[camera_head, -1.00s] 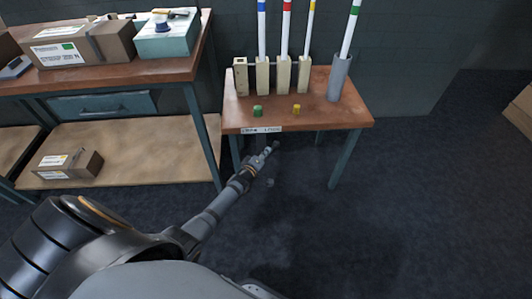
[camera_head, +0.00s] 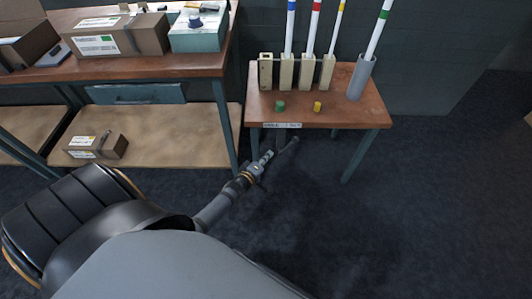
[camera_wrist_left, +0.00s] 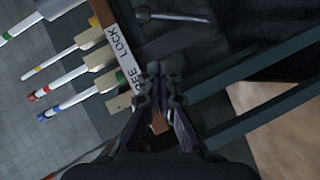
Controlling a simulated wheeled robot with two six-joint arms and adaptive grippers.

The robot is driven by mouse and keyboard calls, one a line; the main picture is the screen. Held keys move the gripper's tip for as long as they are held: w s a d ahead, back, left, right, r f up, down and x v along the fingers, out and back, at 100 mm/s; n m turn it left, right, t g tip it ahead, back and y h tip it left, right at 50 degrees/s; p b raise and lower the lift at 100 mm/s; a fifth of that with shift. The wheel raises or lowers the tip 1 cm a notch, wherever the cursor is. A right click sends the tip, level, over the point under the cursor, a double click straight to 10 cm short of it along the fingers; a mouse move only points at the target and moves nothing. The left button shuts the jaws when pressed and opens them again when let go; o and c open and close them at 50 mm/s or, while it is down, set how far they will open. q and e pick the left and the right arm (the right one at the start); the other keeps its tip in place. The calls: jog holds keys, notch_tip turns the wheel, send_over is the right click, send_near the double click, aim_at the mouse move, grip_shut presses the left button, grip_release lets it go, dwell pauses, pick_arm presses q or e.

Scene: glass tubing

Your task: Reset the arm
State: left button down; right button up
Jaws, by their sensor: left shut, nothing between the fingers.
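My left gripper (camera_head: 268,157) is in front of and below the front edge of the small table (camera_head: 347,118) in the head view. It is shut and empty. In the left wrist view its fingers (camera_wrist_left: 162,68) are together, beside the table's white edge label (camera_wrist_left: 123,57). My left arm reaches in from the lower left. My right gripper is not in view.
Tubes with blue (camera_head: 291,5), red (camera_head: 316,7) and yellow (camera_head: 340,8) bands stand in a pale rack (camera_head: 287,72). A green-banded tube (camera_head: 378,28) leans in a grey cylinder (camera_head: 360,77). Green (camera_head: 280,105) and yellow (camera_head: 317,106) pieces lie in front. A workbench (camera_head: 150,65) stands left.

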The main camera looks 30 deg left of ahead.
pick_arm(q)
jog(key=shift+s+r, duration=0.1)
jog(key=shift+s, duration=0.25)
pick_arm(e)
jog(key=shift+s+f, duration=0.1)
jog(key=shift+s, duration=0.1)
pick_arm(q)
jog(key=s+d+f+m+g+y, duration=0.1)
jog(key=s+f+m+g, duration=0.6)
jog(key=s+f, duration=0.85)
jog(key=s+d+f+m+g, duration=0.1)
jog(key=s+f+m+g, duration=0.5)
jog(key=s+f, duration=1)
jog(key=s+r+p, duration=0.5)
jog(key=r+p, duration=0.3)
jog(key=s+r+m+g+p, duration=0.1)
jog(key=s+r+p, duration=0.4)
jog(key=r+p, duration=0.3)
jog(key=shift+s+a+r, duration=0.15)
jog(key=shift+s+r, duration=0.1)
jog(key=shift+r, duration=0.1)
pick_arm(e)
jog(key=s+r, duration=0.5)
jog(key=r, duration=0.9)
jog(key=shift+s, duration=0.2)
